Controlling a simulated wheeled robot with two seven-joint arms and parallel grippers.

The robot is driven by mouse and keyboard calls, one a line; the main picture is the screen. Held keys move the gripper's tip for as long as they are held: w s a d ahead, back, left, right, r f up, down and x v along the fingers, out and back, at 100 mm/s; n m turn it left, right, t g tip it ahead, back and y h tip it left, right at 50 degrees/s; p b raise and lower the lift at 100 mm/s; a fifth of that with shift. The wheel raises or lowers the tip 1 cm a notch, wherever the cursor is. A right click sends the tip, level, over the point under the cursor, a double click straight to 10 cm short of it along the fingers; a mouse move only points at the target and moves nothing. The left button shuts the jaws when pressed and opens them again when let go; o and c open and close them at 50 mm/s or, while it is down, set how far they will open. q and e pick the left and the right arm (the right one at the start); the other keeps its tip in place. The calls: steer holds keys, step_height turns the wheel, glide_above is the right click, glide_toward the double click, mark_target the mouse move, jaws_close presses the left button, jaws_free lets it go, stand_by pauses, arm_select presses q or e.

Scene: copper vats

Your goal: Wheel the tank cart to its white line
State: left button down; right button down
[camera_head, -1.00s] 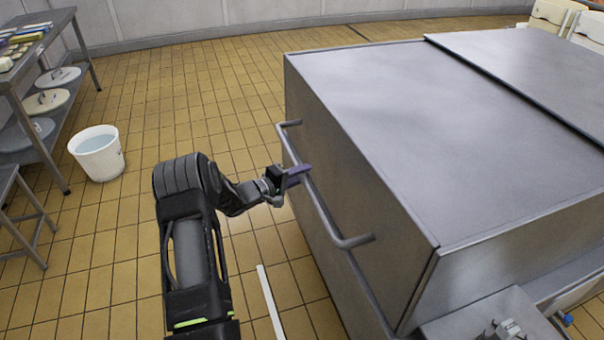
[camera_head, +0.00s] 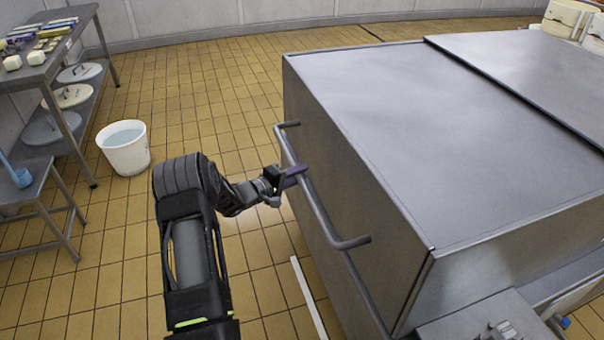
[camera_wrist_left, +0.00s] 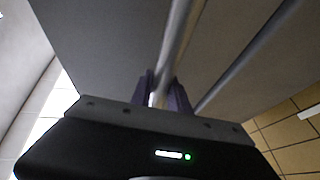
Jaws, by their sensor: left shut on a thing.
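The tank cart (camera_head: 430,130) is a large grey metal box with a lid, filling the right of the head view. A bar handle (camera_head: 322,212) runs along its left side. My left gripper (camera_head: 292,176) is shut on that handle near its middle. In the left wrist view the fingers (camera_wrist_left: 162,92) close around the bar (camera_wrist_left: 175,45). The white line (camera_head: 308,297) lies on the floor just left of the cart's lower side, and its near end leaves the picture. The cart's wheels are hidden. My right gripper is not in view.
A white bucket of water (camera_head: 125,148) stands on the tiled floor at left. The floor (camera_head: 210,90) between the bucket and the cart is clear.

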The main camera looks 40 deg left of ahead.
arm_select(q)
steer(key=shift+s+a+f, duration=0.1)
steer(key=shift+s+a, duration=0.05)
steer(key=shift+a, duration=0.1)
steer(key=shift+w+d+f, duration=0.15)
steer(key=shift+w+d, duration=0.1)
steer(key=shift+d, duration=0.2)
steer(key=c, duration=1.6)
jaws_free()
steer(key=shift+w+d+h, duration=0.1)
steer(key=shift+d+h, duration=0.05)
steer(key=shift+h, duration=0.15)
steer(key=shift+o, duration=0.5)
steer(key=shift+w+d+f, duration=0.1)
steer(key=shift+w+d, duration=0.05)
steer(key=shift+w, duration=0.05)
steer(key=shift+o, duration=1.2)
steer(key=shift+s, duration=0.1)
steer(key=shift+a, duration=0.3)
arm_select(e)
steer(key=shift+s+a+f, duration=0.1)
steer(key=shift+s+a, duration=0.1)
arm_select(q)
steer(key=shift+s, duration=0.15)
